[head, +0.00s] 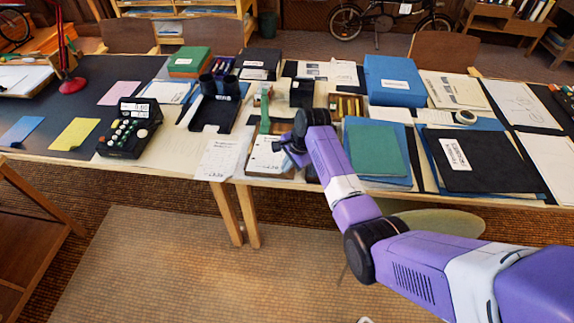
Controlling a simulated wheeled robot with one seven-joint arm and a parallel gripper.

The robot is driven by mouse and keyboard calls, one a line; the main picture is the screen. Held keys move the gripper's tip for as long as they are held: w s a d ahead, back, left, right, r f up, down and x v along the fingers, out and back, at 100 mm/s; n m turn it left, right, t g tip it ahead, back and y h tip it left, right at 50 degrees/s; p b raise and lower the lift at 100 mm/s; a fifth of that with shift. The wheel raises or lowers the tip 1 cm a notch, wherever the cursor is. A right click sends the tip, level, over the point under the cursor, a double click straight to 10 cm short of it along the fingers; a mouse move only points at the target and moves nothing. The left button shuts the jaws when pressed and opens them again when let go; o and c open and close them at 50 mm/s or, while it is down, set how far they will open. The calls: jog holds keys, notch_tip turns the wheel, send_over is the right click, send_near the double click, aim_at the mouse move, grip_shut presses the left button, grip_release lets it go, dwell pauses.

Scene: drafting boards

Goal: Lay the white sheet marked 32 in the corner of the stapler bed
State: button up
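A white sheet (221,153) with faint print lies at the front edge of the table, left of my gripper. A second white piece (264,158) with small print lies under a green upright tool (265,112), which looks like the stapler. I cannot read a 32 on either one. My gripper (284,150) points down over the right part of the second white piece. My own wrist and arm hide that spot in part. The fingers are small and dark, and I cannot tell whether they are open or hold anything.
A black calculator (131,131) stands on the left. A black tray (213,112) lies behind the white sheet. A green folder (376,150) on blue ones and a black folder (478,160) lie on the right. A blue box (393,80) stands at the back. The table is crowded.

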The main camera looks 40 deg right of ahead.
jog(key=o, duration=0.5)
jog(key=shift+v, duration=3.95)
